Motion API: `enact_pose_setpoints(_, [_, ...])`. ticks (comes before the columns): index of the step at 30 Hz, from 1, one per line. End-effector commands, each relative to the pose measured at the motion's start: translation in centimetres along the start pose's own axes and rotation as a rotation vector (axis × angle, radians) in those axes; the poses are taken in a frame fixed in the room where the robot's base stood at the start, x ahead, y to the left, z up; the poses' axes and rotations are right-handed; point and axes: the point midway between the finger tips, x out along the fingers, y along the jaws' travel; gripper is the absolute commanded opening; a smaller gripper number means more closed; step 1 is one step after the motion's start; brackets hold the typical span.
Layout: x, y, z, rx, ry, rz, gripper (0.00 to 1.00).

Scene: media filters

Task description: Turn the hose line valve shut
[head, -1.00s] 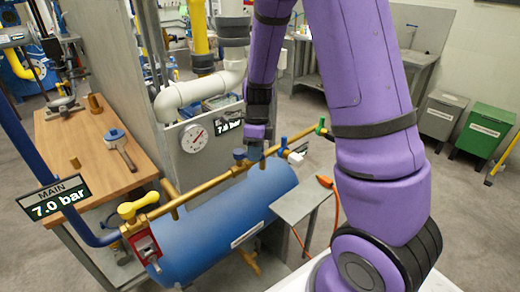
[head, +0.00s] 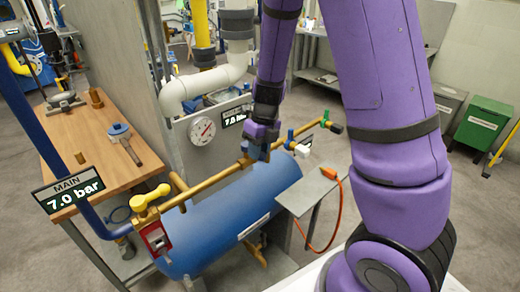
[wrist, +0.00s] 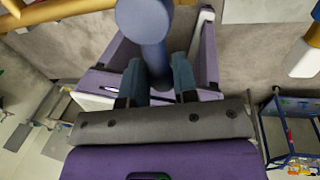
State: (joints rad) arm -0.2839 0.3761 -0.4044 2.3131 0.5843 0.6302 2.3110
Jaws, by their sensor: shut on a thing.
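A brass pipe (head: 205,185) runs slantwise above a blue tank (head: 225,222) in the head view, with several valves along it. A yellow handle (head: 150,196) is at its near left end. My gripper (head: 258,150) is at the middle of the pipe, shut on a blue valve handle (wrist: 152,45). In the wrist view the handle's round end is at the top and its narrow part lies between the fingertips. The fingers hide part of it in the head view. A blue-green handle (head: 291,137) and a green handle (head: 326,119) are farther along. I see no label naming the hose line valve.
The MAIN display (head: 68,190) reads 7.0 bar. A round gauge (head: 202,129) and a second display (head: 236,116) are behind the pipe. An orange hose (head: 338,212) hangs by a grey side shelf (head: 302,192). A wooden bench (head: 95,135) stands left.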

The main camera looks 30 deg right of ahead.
Motion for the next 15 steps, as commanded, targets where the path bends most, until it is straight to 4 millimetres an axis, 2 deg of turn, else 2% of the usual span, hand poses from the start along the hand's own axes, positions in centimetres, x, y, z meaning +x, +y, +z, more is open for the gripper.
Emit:
enact_pose_setpoints(14, [-0.03,0.04,0.06,0.014,-0.005,-0.001,0.0])
enact_pose_setpoints(15, [-0.03,0.04,0.06,0.014,-0.005,-0.001,0.34])
